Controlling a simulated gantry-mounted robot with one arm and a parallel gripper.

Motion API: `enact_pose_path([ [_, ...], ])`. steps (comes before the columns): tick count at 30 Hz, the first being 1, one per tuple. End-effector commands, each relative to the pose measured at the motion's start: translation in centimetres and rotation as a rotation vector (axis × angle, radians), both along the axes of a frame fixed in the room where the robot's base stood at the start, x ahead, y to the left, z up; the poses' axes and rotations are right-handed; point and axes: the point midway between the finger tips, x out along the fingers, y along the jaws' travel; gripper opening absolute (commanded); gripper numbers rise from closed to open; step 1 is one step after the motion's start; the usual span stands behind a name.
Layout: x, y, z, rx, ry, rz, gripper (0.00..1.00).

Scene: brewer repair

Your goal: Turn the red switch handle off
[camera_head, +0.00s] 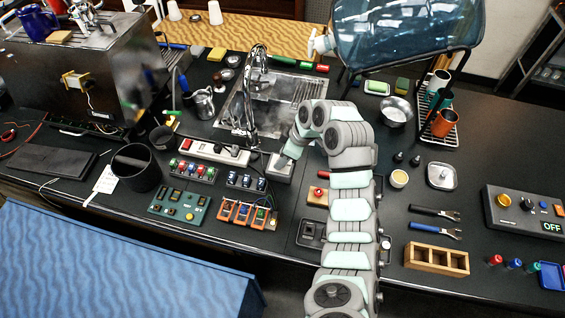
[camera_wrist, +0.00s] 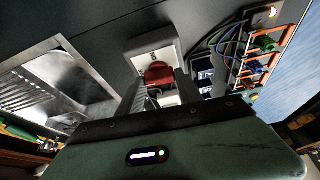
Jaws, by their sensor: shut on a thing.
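The red switch handle (camera_wrist: 158,74) shows in the wrist view on the front of a pale grey switch box (camera_wrist: 152,50). My gripper (camera_wrist: 160,92) is shut on the handle, with one finger on each side of it. The fingers and the gripper body cover part of the handle and the lower part of the box. In the head view my gripper (camera_head: 286,160) is at the small box right of the power strip, and the handle is hidden there.
A metal sink (camera_head: 270,95) lies behind the box. A white power strip (camera_head: 208,150), an orange terminal block with wires (camera_head: 248,214) and a green circuit board (camera_head: 180,205) are to the left. A red button on a wooden block (camera_head: 317,193) sits close by on the right.

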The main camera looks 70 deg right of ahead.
Motion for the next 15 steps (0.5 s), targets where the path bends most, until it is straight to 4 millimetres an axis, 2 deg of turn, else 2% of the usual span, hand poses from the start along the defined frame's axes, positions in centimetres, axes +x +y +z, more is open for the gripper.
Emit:
enact_pose_path([
  [15,-0.01,-0.03,-0.06,0.002,0.001,0.092,0.01],
])
